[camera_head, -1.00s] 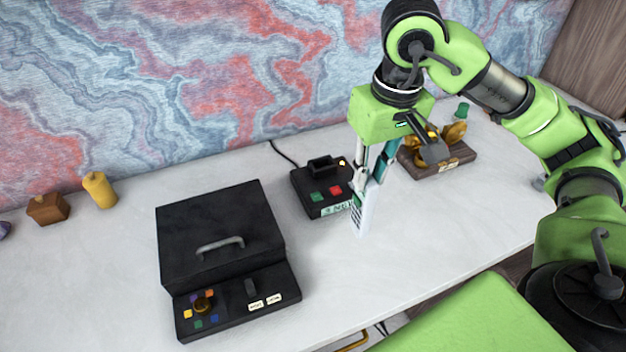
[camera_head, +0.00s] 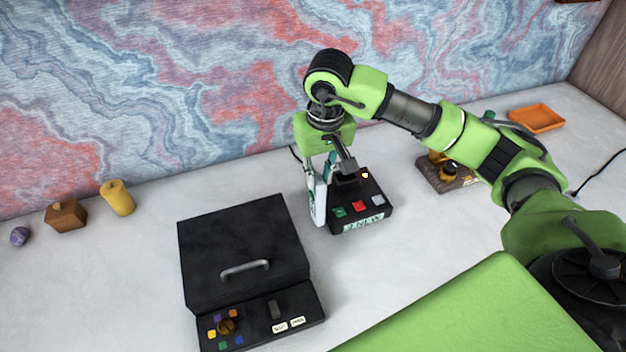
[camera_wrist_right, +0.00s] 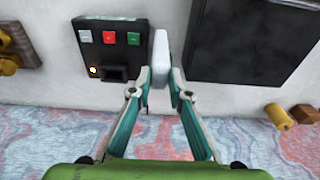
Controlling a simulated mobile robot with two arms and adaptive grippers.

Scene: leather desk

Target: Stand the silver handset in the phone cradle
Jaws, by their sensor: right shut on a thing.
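My right gripper (camera_head: 321,170) is shut on the silver handset (camera_head: 318,203), a pale upright slab. In the right wrist view the handset (camera_wrist_right: 160,58) shows between the two fingers (camera_wrist_right: 160,92). The phone cradle (camera_head: 366,204) is a black base with green, red and grey buttons and a dark raised slot, partly hidden by the gripper. It also shows in the wrist view (camera_wrist_right: 112,62), with the slot just beside the fingers. The handset is upright at the cradle's left side in the head view, outside the slot. Whether it touches the desk is unclear. My left gripper is not in view.
A large black box with a handled lid (camera_head: 245,245) stands left of the handset. A yellow bottle (camera_head: 119,198), a wooden block (camera_head: 66,215) and a purple object (camera_head: 19,236) sit far left. A brown-based stand (camera_head: 440,175) and orange tray (camera_head: 537,118) are right.

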